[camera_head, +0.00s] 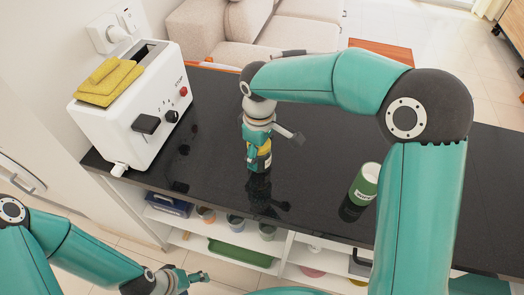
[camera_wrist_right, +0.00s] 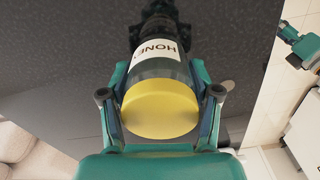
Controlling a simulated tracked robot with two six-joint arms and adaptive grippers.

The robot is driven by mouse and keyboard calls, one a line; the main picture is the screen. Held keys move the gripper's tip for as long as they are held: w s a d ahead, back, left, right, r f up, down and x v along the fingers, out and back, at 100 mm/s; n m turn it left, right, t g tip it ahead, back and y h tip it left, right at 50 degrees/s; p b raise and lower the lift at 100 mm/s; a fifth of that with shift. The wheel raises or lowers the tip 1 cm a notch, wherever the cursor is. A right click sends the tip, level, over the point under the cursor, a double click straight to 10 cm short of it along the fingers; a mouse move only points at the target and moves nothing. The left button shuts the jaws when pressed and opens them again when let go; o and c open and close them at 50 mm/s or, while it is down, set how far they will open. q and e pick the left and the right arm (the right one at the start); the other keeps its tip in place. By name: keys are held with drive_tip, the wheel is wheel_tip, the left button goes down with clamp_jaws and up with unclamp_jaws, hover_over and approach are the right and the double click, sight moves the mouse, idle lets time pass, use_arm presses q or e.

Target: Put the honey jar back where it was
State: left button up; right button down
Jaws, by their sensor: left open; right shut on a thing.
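The honey jar (camera_wrist_right: 160,108) has a yellow lid and a white label reading HONEY. In the right wrist view it sits between the fingers of my right gripper (camera_wrist_right: 160,92), which is shut on it. In the head view the jar (camera_head: 264,161) is partly hidden by my right gripper (camera_head: 258,150), over the middle of the black counter (camera_head: 315,160). Its reflection shows just below it; I cannot tell whether its base touches the counter. My left gripper (camera_head: 190,281) is open and empty, low in front of the counter.
A white toaster (camera_head: 135,125) with yellow sponges (camera_head: 110,82) on top stands at the counter's left. A green can with a white lid (camera_head: 364,185) stands right of the jar near the front edge. Shelves below hold cups and a green tray (camera_head: 240,253). The counter between jar and can is clear.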

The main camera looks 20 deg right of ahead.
drive_tip(key=shift+c, duration=1.2)
unclamp_jaws()
wheel_tip(320, 180, up, 12)
drive_tip(key=shift+r+p, duration=0.1)
drive_tip(key=shift+p, duration=0.2)
